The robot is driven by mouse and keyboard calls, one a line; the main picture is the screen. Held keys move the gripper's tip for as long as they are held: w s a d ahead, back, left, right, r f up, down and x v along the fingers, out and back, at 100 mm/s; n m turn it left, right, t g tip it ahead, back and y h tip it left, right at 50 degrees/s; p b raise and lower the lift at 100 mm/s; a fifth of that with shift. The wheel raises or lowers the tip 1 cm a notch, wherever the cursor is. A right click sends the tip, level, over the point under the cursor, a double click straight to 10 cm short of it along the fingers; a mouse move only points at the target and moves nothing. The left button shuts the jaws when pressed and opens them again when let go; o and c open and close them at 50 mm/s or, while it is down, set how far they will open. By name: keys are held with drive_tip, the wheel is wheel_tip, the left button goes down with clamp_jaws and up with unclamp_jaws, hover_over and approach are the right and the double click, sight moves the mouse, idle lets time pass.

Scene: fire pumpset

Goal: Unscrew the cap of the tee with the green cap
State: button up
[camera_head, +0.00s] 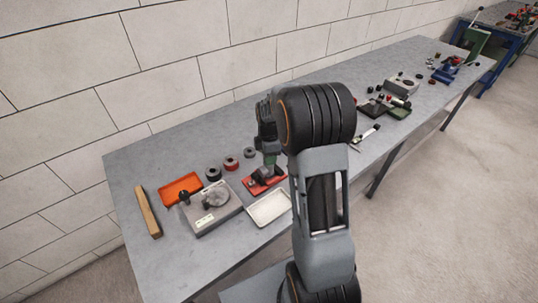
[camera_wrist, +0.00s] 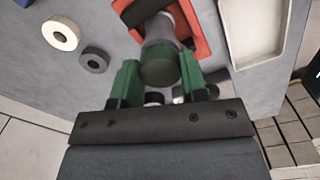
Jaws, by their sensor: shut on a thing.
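The tee is a grey pipe fitting (camera_wrist: 158,28) with a dark green round cap (camera_wrist: 160,70). It sits at a red holder (camera_wrist: 202,42) in the wrist view. In the head view the red holder (camera_head: 251,183) is near the middle of the bench, and the tee is mostly hidden there by my arm. My gripper (camera_wrist: 160,80) has green fingers, one on each side of the cap, and is shut on it. In the head view my gripper (camera_head: 270,160) reaches down over the red holder.
A white tray (camera_head: 270,209) lies in front of the holder. A grey box (camera_head: 222,217), an orange tray (camera_head: 180,188) and a wooden bar (camera_head: 148,212) are to the left. Several rings stand near the wall. More tools lie farther right on the bench (camera_head: 310,85).

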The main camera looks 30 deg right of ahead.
drive_tip(key=n, duration=0.4)
drive_tip(key=shift+n, duration=0.4)
drive_tip(key=shift+n, duration=2.1)
drive_tip(key=n, duration=0.4)
drive_tip(key=shift+n, duration=0.3)
drive_tip(key=o, duration=0.9)
